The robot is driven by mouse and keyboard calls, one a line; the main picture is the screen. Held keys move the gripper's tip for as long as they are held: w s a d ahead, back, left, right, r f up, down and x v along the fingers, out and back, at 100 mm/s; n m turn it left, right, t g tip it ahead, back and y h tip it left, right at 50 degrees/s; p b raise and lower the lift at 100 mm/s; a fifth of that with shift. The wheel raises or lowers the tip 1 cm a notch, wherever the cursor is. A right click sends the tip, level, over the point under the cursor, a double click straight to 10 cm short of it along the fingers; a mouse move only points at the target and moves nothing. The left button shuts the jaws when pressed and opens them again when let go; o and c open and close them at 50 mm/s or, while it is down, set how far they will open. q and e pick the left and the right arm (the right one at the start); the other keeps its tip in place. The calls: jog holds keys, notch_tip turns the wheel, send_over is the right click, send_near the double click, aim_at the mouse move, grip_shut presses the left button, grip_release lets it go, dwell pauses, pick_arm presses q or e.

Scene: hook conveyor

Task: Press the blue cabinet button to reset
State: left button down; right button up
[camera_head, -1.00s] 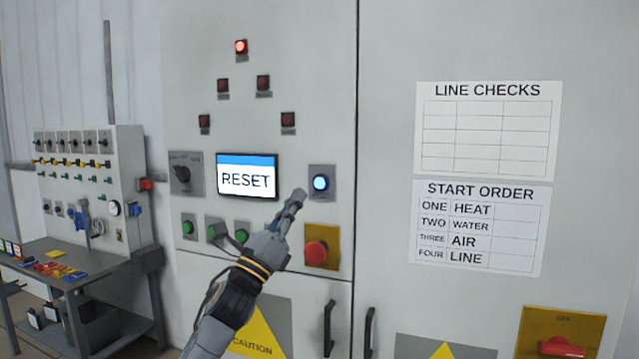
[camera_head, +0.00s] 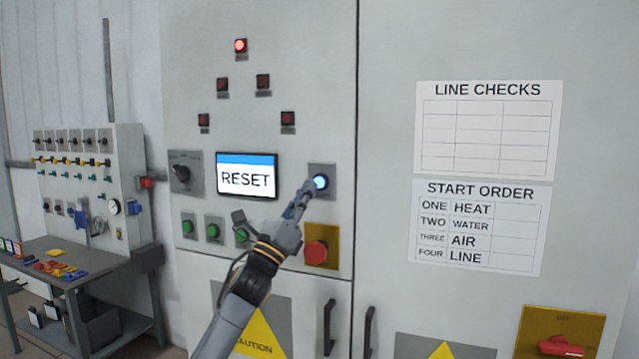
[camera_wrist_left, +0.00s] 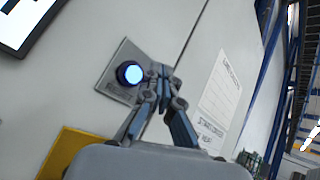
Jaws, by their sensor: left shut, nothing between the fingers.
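The lit blue button (camera_head: 321,182) sits on a small grey plate on the cabinet, right of a screen (camera_head: 247,175) that reads RESET. My left gripper (camera_head: 304,194) is shut and empty, its fingertips at the lower left edge of the button in the head view. In the left wrist view the blue button (camera_wrist_left: 130,73) glows just left of the shut fingertips (camera_wrist_left: 163,80). I cannot tell whether the fingertips touch it. My right gripper is not in view.
A red mushroom button (camera_head: 316,252) on a yellow plate is just below my left gripper. Green buttons (camera_head: 213,231) and a rotary switch (camera_head: 181,173) are to the left. One red lamp (camera_head: 240,46) is lit above. A workbench (camera_head: 80,262) stands at the left.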

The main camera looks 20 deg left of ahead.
aim_at(320, 182)
pick_arm(q)
jog(key=shift+w+b, duration=0.6)
jog(key=shift+w, duration=0.85)
dwell(0.4)
jog(key=shift+w+b, duration=0.35)
jog(key=shift+w, duration=0.1)
jog(key=shift+w+a+b, duration=0.1)
jog(key=shift+w+b, duration=0.25)
jog(key=shift+w, duration=0.05)
dwell(0.5)
jog(key=shift+s, duration=0.85)
